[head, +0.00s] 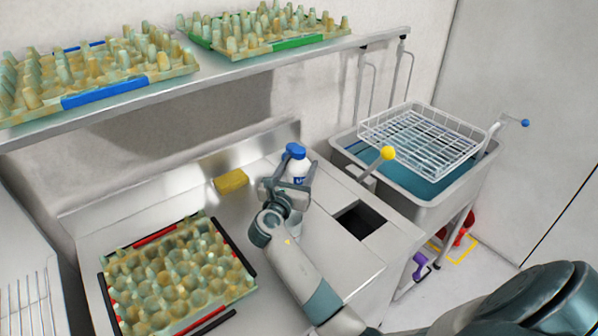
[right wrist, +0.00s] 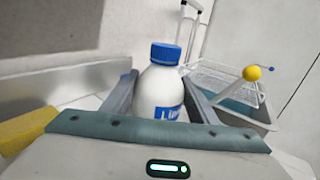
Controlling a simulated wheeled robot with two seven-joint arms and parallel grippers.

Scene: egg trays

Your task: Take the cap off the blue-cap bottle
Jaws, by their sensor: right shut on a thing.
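The white bottle (head: 297,170) with a blue cap (head: 295,151) stands upright at the back of the steel counter. The cap is on the bottle. In the right wrist view the bottle (right wrist: 160,92) shows its blue cap (right wrist: 165,53) and a blue label. My right gripper (head: 287,186) is shut on the bottle's body, with one finger on each side and the cap above the fingers. The lower part of the bottle is hidden by the gripper. My left gripper is not in view.
A yellow sponge (head: 231,181) lies left of the bottle. An egg tray (head: 250,284) sits on the counter at front left. A square opening (head: 360,221) and a sink with a wire basket (head: 420,140) are on the right. A shelf (head: 215,68) with egg trays hangs above.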

